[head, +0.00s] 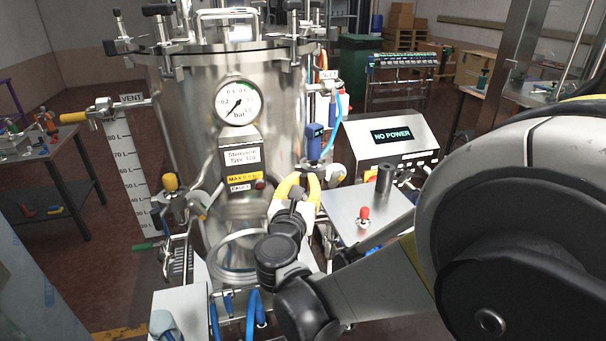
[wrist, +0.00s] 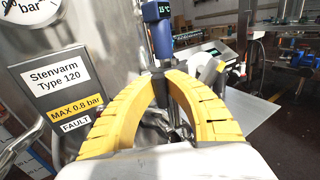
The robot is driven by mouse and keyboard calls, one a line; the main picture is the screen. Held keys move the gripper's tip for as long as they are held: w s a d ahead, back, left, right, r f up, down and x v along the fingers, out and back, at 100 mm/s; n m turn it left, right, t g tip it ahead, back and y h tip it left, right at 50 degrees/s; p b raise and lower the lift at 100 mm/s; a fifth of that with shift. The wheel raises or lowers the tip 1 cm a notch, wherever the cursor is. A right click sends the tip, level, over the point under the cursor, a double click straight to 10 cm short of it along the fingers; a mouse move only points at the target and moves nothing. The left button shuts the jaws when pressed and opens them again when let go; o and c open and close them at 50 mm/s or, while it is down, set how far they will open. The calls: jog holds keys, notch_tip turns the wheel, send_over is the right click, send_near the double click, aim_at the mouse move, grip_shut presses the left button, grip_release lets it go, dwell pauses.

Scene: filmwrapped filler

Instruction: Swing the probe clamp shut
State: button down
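The blue probe (head: 314,140) with a small display stands upright at the right side of the steel vessel. It also shows in the wrist view (wrist: 161,35), just beyond my fingertips. A pale metal piece (head: 335,174) sits right of and below the probe; I cannot tell whether it is part of the probe clamp. The clamp is not clearly visible and may be hidden behind my fingers.
The steel vessel (head: 185,110) carries a gauge (head: 238,103) and a label plate (head: 242,157). A control box (head: 392,138) reading "NO POWER" stands right, behind a metal plate (head: 350,207) with a red knob (head: 363,214). A blue hose (head: 341,115) loops beside the probe.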

jog(key=shift+w+d+n+y+b, duration=0.1)
jog(key=shift+d+n+y, duration=0.2)
jog(key=shift+n+y, duration=0.5)
jog(key=shift+w+d+n+y+b, duration=0.1)
jog(key=shift+d+n+y, duration=0.3)
jog(key=shift+y, duration=0.65)
jog(key=shift+w+d+n+y+b, duration=0.1)
jog(key=shift+d+n+y, duration=0.15)
jog(key=shift+n+y, duration=0.55)
jog(key=c, duration=1.4)
grip_release()
jog(key=shift+d, duration=0.1)
jog(key=s, duration=0.4)
jog(key=s+d, duration=0.1)
jog(key=s, duration=0.7)
jog(key=shift+d, duration=0.15)
